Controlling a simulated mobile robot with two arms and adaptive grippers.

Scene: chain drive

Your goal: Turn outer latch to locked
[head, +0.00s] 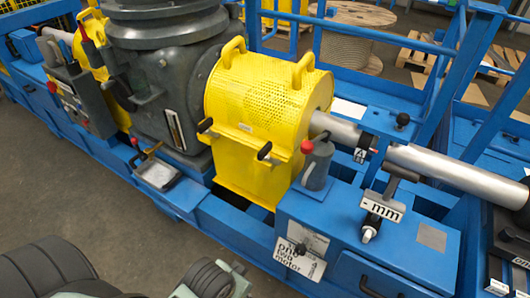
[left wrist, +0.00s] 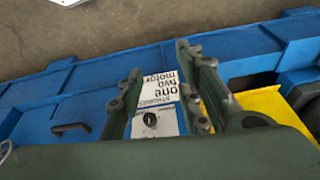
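The yellow guard (head: 262,105) stands closed-looking over the shaft in the head view. Its front has two small black-handled latches, one at the left (head: 205,125) and one nearer the right end (head: 264,151); which counts as the outer latch, and whether either is locked, I cannot tell. My left gripper (left wrist: 159,62) is open and empty in the left wrist view. Its dark green fingers stand apart above the blue base, with a black knob (left wrist: 150,120) on a white panel showing between them. The yellow guard's edge (left wrist: 275,102) shows beyond the right finger. My right gripper is not in view.
A red-knobbed lever (head: 307,147) on a grey block stands right of the guard. A grey shaft (head: 455,174) and a T-handle with an "mm" plate (head: 382,207) are farther right. Blue rails (head: 390,45) rise behind. Grey floor (head: 70,190) is clear in front.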

